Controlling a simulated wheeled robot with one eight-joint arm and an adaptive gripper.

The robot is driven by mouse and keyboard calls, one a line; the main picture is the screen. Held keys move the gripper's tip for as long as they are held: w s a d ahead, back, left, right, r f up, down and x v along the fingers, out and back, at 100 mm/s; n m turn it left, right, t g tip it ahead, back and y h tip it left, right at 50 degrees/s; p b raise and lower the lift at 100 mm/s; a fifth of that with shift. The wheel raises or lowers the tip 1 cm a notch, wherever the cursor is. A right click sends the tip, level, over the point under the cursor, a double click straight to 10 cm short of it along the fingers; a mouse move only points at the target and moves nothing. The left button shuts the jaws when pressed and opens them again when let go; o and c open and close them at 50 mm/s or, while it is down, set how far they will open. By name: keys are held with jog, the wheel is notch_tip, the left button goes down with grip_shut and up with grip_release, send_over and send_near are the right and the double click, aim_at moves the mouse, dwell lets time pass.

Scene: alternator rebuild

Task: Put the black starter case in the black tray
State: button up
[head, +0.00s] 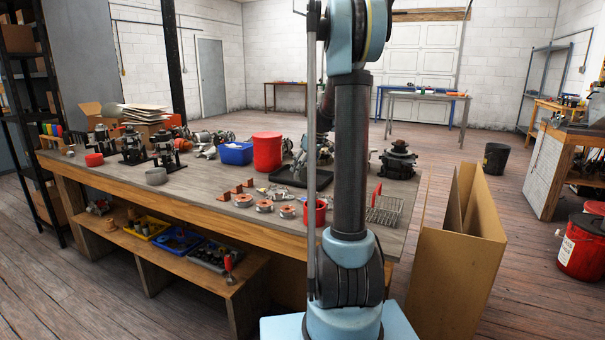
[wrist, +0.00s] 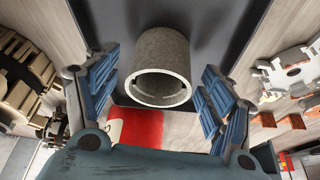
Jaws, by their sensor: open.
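In the wrist view, a hollow grey-dark cylinder (wrist: 160,75), seemingly the starter case, shows its open end toward the camera. It sits between the spread blue fingers of my gripper (wrist: 158,85), with a visible gap on each side. My gripper is open. Behind the cylinder is the dark floor of the black tray (wrist: 212,28); I cannot tell whether the cylinder rests on it. In the head view, the black tray (head: 283,182) lies on the workbench, partly hidden by my arm.
The workbench (head: 215,178) is crowded. A red tub (head: 267,152) and blue bin (head: 235,153) stand left of the tray. A wire basket (head: 384,211), red cup (head: 315,213) and copper-wound rings (head: 265,206) lie near the front. A cardboard box (head: 455,255) stands on the floor at right.

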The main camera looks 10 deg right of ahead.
jog(key=v, duration=1)
jog(key=shift+f, duration=0.1)
